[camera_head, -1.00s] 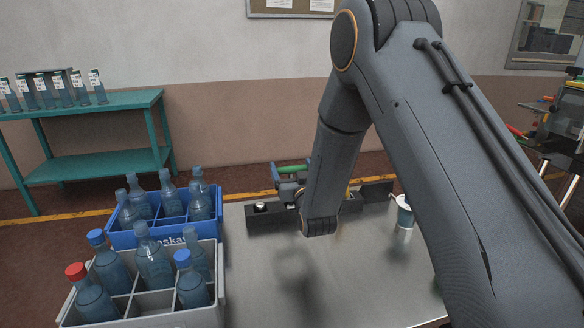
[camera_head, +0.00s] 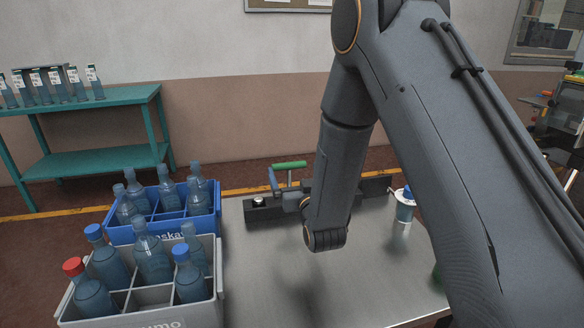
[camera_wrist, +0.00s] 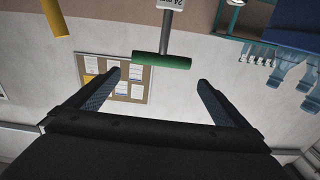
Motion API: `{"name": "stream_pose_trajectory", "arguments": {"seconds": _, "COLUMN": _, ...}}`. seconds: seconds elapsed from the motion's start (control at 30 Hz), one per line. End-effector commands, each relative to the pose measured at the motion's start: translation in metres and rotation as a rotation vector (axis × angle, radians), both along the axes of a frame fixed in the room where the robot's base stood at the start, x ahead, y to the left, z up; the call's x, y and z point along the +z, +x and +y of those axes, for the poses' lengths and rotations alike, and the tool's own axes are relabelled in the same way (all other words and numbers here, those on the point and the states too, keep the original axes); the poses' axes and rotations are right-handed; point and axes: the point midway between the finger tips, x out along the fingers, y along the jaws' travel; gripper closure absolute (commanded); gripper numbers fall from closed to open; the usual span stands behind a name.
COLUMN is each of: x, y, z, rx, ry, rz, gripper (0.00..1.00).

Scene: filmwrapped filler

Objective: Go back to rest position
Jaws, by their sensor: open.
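My gripper (camera_wrist: 159,84) is open and empty in the wrist view, its two fingers wide apart. A green handle (camera_wrist: 161,61) on a grey stem shows ahead of the fingertips, and I cannot tell how far off it is. The green handle (camera_head: 289,165) stands on a dark fixture (camera_head: 262,212) at the table's back, left of my arm.
A grey crate (camera_head: 150,318) and a blue crate (camera_head: 120,238) with several bottles stand at left. A cup with a blue lid (camera_head: 405,207) stands right of my arm. A teal shelf (camera_head: 90,108) with more bottles is behind. The table's front middle is clear.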

Motion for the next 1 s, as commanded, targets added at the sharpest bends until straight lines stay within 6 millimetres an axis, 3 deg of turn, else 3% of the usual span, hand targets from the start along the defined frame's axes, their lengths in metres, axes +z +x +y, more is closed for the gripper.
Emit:
{"name": "stream_pose_trajectory", "arguments": {"seconds": 0.2, "x": -0.001, "y": -0.017, "z": -0.005, "rx": 0.0, "ry": 0.0, "rz": 0.0, "gripper": 0.0}}
{"name": "stream_pose_trajectory", "arguments": {"seconds": 0.67, "x": 0.003, "y": -0.018, "z": -0.012, "rx": -0.01, "ry": -0.012, "rz": 0.042, "gripper": 0.0}}
{"name": "stream_pose_trajectory", "arguments": {"seconds": 0.87, "x": 0.007, "y": -0.029, "z": -0.05, "rx": -0.054, "ry": -0.072, "rz": 0.287, "gripper": 0.0}}
{"name": "stream_pose_trajectory", "arguments": {"seconds": 1.0, "x": 0.006, "y": -0.059, "z": -0.084, "rx": -0.091, "ry": -0.119, "rz": 0.512, "gripper": 0.0}}
